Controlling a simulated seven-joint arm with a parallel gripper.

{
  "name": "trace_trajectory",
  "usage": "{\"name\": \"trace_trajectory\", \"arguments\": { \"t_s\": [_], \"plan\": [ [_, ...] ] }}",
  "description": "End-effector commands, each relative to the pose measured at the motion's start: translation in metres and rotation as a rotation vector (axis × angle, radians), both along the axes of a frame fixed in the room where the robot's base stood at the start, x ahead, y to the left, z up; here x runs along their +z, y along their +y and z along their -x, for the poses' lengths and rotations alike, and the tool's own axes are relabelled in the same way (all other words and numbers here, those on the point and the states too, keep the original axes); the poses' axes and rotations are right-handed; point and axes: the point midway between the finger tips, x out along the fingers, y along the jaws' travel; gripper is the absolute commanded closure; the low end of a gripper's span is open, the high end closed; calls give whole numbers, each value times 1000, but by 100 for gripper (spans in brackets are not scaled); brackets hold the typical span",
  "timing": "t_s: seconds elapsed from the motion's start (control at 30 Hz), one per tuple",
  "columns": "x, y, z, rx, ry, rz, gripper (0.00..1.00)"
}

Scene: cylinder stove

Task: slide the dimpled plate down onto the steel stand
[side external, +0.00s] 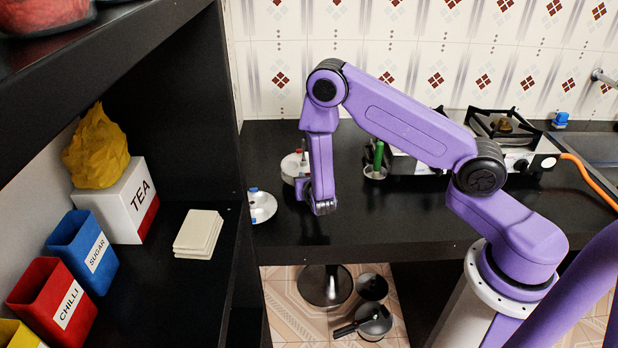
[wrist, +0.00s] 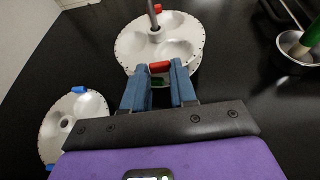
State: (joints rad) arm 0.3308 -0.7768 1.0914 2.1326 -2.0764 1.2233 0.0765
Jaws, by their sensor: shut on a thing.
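The white dimpled plate with red tabs (wrist: 130,45) is at the top middle of the wrist view. A steel rod (wrist: 152,12) rises from its central collar, so the plate appears to sit around the stand's rod. My gripper (wrist: 160,68) is shut on the near red tab at the plate's rim. A green tab shows between the fingers, below the red one; what it belongs to is mostly hidden. In the side external view the plate (side external: 289,168) shows beside my wrist, which hides my fingers. The plate's height above the stand's base cannot be told.
Another dimpled plate with blue tabs (wrist: 92,106) lies on the black counter at left. A steel cup with a green-handled tool (side external: 375,172) and a gas stove (side external: 515,150) are to the right. A dark shelf wall (side external: 228,150) bounds the left.

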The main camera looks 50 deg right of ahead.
Motion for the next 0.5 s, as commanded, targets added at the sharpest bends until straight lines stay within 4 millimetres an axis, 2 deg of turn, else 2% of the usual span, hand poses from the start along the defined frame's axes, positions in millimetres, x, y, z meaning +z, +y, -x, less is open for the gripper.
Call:
{"name": "trace_trajectory", "arguments": {
  "t_s": [0.03, 0.1, 0.5],
  "plan": [
    [-1, 0, 0, 0, 1, -1, 64],
    [0, 0, 0, 0, 1, -1, 44],
    [2, 4, 4, 2, 2, -1, 44]
  ]
}}
